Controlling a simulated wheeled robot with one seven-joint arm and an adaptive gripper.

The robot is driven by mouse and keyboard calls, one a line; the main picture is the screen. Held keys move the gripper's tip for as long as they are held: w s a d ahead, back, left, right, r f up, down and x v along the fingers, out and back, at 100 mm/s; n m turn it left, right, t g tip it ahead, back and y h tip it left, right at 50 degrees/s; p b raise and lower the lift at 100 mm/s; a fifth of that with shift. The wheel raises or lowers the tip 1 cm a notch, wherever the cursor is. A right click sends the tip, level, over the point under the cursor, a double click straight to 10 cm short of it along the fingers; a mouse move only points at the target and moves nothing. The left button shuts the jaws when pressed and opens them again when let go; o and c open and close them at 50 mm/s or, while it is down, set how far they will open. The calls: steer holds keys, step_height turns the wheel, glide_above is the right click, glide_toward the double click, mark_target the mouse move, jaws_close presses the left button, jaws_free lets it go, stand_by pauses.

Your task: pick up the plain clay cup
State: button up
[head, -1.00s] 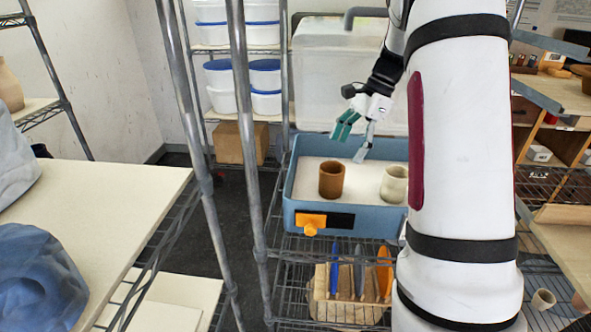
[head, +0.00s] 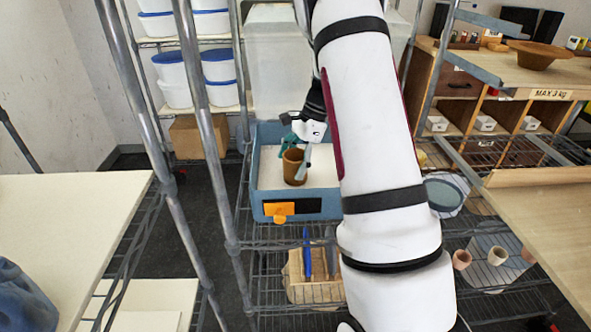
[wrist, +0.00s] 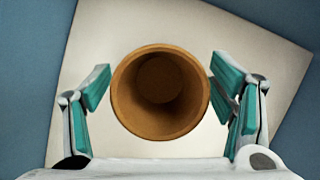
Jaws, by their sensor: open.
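The plain clay cup (head: 293,167) is brown and stands upright on the white floor of a blue tray (head: 262,196). In the wrist view the cup (wrist: 160,116) is seen from above, empty, with its round mouth between the two fingers. My gripper (wrist: 160,82) is open, with one green-padded finger on each side of the cup and a small gap at each side. In the head view my gripper (head: 297,150) is down at the cup, its fingers partly overlapping it. The pale cup seen earlier in the tray is hidden behind my arm.
The tray sits on a wire shelf with metal posts (head: 201,120) to its left. A wooden rack (head: 312,285) is below. Small clay cups (head: 497,256) stand at the lower right. The tray's wall is close around my gripper.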

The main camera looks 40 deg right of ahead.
steer(key=shift+x, duration=1.1)
steer(key=c, duration=1.4)
